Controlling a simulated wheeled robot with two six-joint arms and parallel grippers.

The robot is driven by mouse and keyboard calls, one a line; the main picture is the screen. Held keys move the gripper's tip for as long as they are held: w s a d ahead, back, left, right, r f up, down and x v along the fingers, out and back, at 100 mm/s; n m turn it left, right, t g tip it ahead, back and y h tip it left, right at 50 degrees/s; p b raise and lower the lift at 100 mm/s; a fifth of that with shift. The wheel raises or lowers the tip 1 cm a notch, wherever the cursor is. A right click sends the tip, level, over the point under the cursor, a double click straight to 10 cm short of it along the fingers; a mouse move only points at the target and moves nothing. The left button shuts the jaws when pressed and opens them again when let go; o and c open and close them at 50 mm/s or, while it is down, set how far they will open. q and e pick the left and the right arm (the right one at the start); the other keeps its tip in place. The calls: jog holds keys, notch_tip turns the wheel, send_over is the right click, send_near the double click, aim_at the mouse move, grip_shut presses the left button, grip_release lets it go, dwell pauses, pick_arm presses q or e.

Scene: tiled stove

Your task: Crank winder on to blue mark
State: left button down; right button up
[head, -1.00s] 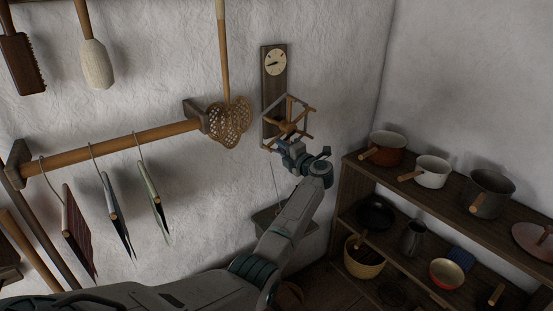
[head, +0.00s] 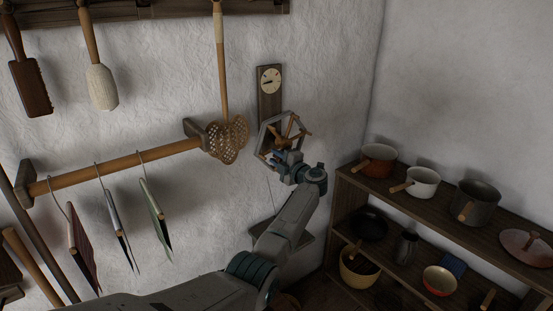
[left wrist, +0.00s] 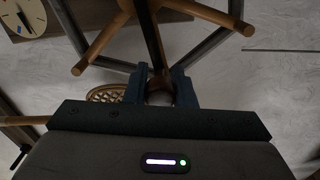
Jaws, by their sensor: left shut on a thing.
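The winder (head: 291,127), a wooden-spoked frame with a grey rim, is mounted on the wall below a dark board with a pale round dial (head: 269,80). The dial's dark hand points roughly left in the head view. My left gripper (head: 284,160) is at the lower part of the winder. In the left wrist view its blue fingers (left wrist: 160,88) are closed around a round handle end of the winder. My right gripper is out of view.
A rail (head: 115,166) with hanging cloths or boards, and a woven beater (head: 227,138), are on the wall to the left. A shelf (head: 446,219) with pots stands at the right, close to my left forearm. A cord hangs below the winder.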

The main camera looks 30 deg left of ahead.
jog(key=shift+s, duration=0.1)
pick_arm(q)
jog(key=c, duration=1.5)
grip_release()
jog(key=o, duration=0.3)
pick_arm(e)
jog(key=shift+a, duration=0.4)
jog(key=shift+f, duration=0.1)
pick_arm(q)
jog(key=b+v, duration=0.3)
jog(key=v, duration=0.8)
jog(key=shift+b, duration=0.3)
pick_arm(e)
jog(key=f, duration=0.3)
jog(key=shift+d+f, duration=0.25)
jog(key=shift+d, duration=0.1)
pick_arm(q)
jog(key=shift+w+a+f, duration=0.1)
